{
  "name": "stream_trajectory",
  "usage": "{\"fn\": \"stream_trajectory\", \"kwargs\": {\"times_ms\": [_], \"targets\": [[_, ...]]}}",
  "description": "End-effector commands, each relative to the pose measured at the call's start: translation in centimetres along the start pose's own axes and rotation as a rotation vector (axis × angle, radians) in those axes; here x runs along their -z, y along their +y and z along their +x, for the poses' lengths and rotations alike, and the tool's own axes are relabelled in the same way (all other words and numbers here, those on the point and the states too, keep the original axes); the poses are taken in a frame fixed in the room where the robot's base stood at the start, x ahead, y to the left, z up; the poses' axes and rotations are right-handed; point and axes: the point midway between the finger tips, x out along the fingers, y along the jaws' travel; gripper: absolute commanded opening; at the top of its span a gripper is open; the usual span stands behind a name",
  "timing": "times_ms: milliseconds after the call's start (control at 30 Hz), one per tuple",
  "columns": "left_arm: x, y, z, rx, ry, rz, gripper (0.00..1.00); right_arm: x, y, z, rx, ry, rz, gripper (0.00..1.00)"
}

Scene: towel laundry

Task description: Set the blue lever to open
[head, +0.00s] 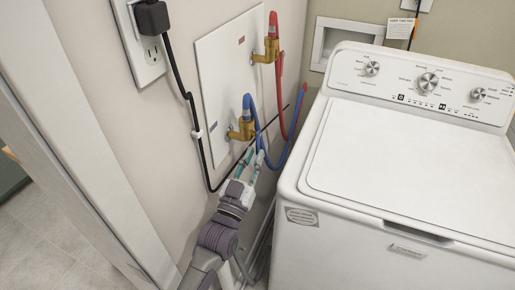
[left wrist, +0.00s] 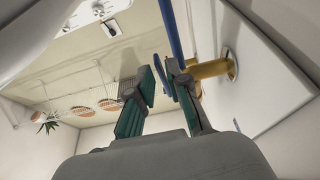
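The blue lever (head: 247,104) sits on the lower brass valve (head: 244,130) on the white wall panel. In the left wrist view the brass valve (left wrist: 212,68) sticks out from the panel, just right of the fingers. My left gripper (head: 250,160) is below the valve, close to the blue hose (head: 278,163). In the left wrist view its teal-padded fingers (left wrist: 160,82) are apart, with a thin blue piece showing between or just behind the tips. I cannot tell whether that piece is lever or hose, or whether it is touched. My right gripper is out of view.
A red lever (head: 273,22) and red hose (head: 282,95) are on the upper valve (head: 266,52). The white washer (head: 400,165) stands close on the right. A black cord (head: 188,95) hangs from the outlet on the left. The gap between wall and washer is narrow.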

Motion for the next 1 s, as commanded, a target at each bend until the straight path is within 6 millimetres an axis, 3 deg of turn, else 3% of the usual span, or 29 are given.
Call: {"fn": "stream_trajectory", "kwargs": {"times_ms": [200,400,1000], "targets": [[-0.1,0.0,-5.0,-0.001,-0.003,0.001,0.17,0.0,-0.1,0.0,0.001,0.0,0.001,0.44],[-0.1,0.0,-7.8,-0.001,-0.001,0.001,0.17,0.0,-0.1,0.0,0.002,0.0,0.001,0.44],[0.0,0.0,-8.7,0.0,0.002,0.0,0.17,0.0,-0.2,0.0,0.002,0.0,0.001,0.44]]}}
